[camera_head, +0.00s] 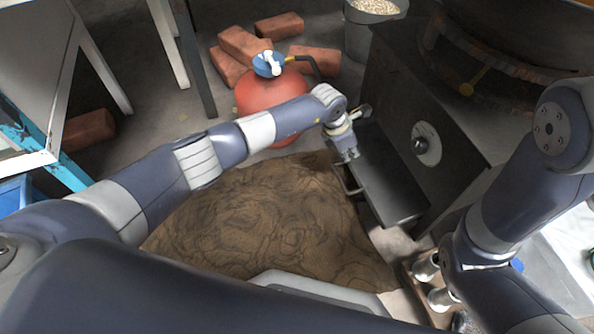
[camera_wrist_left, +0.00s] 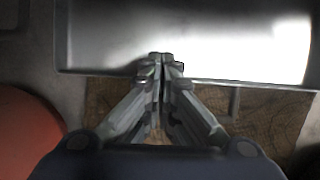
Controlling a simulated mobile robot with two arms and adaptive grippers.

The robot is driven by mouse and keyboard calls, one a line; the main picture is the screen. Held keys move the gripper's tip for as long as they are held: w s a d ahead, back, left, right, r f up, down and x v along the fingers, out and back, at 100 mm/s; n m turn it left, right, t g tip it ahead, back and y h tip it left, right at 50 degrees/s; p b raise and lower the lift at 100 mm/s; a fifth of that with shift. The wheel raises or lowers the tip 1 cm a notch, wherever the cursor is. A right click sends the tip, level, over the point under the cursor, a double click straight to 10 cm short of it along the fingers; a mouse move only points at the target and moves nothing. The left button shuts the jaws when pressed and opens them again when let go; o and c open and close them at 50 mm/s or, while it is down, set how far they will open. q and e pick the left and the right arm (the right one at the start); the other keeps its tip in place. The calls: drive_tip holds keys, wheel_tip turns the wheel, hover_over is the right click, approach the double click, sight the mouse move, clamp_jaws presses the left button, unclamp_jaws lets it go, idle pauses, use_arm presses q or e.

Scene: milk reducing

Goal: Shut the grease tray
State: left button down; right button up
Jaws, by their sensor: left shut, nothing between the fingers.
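The grease tray (camera_head: 385,180) is a dark, shallow metal tray standing out from the front of the black stove (camera_head: 405,115). A thin wire handle (camera_head: 345,182) sticks out from its front edge. My left gripper (camera_head: 349,156) is shut and empty at the tray's front edge, toward its far end. In the left wrist view the closed fingertips (camera_wrist_left: 161,62) overlap the tray's front rim, with the bright tray floor (camera_wrist_left: 230,45) beyond. Whether they touch the rim I cannot tell. My right arm shows at the right, but its gripper is out of sight.
A red gas cylinder (camera_head: 262,92) with a blue top stands behind my left arm. Bricks (camera_head: 245,46) and a bucket (camera_head: 372,28) lie further back. A brown mat (camera_head: 265,220) covers the floor before the tray. Metal containers (camera_head: 430,268) stand near my right arm.

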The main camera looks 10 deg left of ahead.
sight(364, 157)
use_arm(q)
drive_tip(key=shift+w+d+f+b, duration=0.2)
drive_tip(key=shift+w+d+b, duration=0.15)
drive_tip(key=shift+d, duration=0.2)
drive_tip(key=shift+w+d+f+b, duration=0.2)
drive_tip(key=shift+w+d+b, duration=0.05)
drive_tip(key=shift+d+b, duration=0.25)
drive_tip(key=shift+w+d+r+b, duration=0.15)
drive_tip(key=shift+w+d+b, duration=0.25)
drive_tip(key=shift+d, duration=0.15)
drive_tip(key=shift+w, duration=0.2)
drive_tip(key=shift+r, duration=0.1)
